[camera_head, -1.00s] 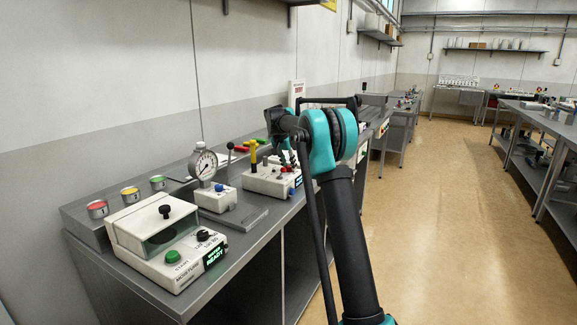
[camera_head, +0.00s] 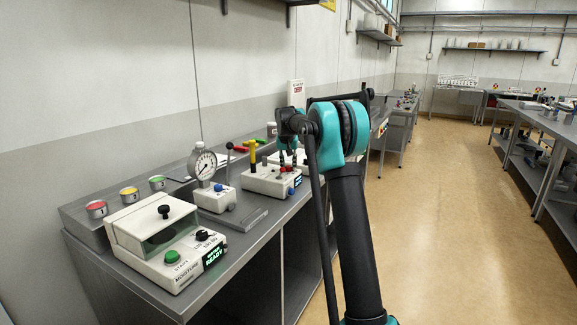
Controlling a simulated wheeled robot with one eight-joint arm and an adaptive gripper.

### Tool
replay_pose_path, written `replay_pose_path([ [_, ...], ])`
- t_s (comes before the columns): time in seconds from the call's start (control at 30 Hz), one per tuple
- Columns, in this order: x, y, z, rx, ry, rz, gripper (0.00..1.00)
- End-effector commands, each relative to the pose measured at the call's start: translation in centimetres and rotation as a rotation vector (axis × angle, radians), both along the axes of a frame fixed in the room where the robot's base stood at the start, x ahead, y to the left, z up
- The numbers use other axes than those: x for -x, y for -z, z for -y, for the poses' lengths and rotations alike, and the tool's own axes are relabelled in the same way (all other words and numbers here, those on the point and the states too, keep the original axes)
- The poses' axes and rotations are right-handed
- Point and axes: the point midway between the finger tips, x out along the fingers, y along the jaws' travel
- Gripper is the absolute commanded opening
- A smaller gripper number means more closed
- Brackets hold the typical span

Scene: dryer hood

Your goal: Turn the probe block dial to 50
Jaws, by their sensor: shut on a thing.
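The white block (camera_head: 262,183) with upright yellow and dark probes, a red button and a lit blue display stands on the left bench; I take it for the probe block. My gripper (camera_head: 289,166) hangs fingers down over its right rear part, small and partly hidden by my arm. Its fingers are shut on a small part at the block's top, which I take for the dial. The dial's face, pointer and numbers cannot be read here.
A moisture analyser (camera_head: 158,240) with a green button and a "READY" display stands at the near left. A round gauge (camera_head: 203,165) on a white base stands between it and the block. Red, yellow and green tins line the raised back ledge. The floor (camera_head: 450,220) at right is clear.

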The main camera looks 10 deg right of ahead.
Motion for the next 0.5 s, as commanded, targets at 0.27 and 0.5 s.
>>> replay_pose_path([
  [0.27,0.01,-0.01,-0.01,0.0,0.0,0.0,0.29],
  [0.5,0.01,-0.01,-0.01,0.0,0.001,0.0,0.49],
])
